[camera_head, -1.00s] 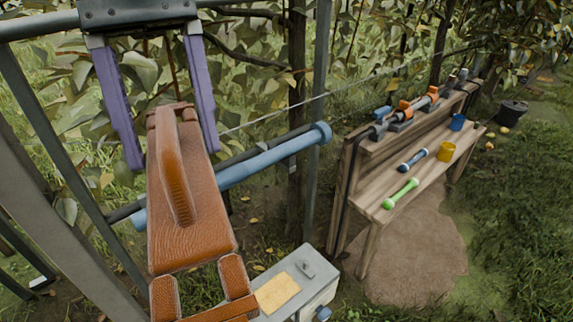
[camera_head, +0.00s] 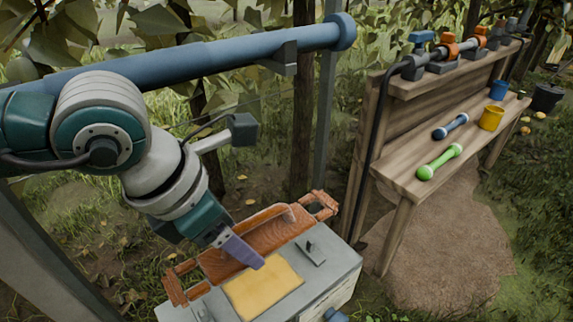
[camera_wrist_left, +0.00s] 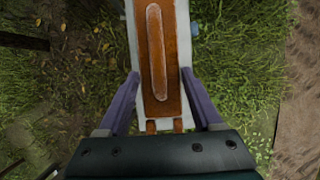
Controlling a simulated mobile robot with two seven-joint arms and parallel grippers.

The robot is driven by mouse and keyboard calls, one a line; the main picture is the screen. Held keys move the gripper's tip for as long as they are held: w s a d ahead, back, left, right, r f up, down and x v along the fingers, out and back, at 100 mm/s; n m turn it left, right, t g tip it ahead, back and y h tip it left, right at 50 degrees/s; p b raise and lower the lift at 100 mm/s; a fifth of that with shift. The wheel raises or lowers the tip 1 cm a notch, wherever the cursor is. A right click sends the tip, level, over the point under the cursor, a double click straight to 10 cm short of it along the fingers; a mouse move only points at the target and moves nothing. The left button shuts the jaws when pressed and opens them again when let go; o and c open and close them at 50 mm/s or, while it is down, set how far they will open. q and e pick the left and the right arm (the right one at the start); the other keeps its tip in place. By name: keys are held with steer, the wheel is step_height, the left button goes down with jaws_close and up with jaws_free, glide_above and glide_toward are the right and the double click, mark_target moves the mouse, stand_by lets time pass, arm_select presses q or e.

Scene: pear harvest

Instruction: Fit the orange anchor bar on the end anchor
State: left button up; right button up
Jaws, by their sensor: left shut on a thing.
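The orange anchor bar (camera_head: 272,234) is reddish brown, with a raised grip and forked ends. It lies along the far edge of a grey box (camera_head: 325,274) with a yellow pad, which may be the end anchor. I cannot tell whether it is seated or just above the box. My left gripper (camera_head: 240,250) reaches down over the bar and is shut on it; one purple finger shows in the head view. In the left wrist view both fingers flank the bar (camera_wrist_left: 157,60) over a pale strip. My right gripper is not in view.
A blue pipe (camera_head: 200,57) crosses above my left arm. A wooden bench (camera_head: 410,170) at the right holds green and blue dumbbell-shaped pieces, a yellow cup (camera_head: 491,118) and a fittings rail. Posts and foliage stand behind. Bare ground lies right of the box.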

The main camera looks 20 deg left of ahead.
arm_select(q)
steer(key=shift+s+f+b, duration=0.1)
steer(key=shift+f+b, duration=0.35)
steer(key=shift+f, duration=0.15)
step_height(320, 180, down, 5)
steer(key=b, duration=0.5)
steer(key=shift+f, duration=0.15)
stand_by(0.8)
stand_by(0.5)
steer(key=shift+f+b, duration=0.8)
steer(key=shift+f, duration=0.25)
steer(key=shift+f+b, duration=0.8)
steer(key=shift+f, duration=0.25)
stand_by(1.4)
steer(key=o, duration=1.5)
steer(key=shift+r, duration=0.1)
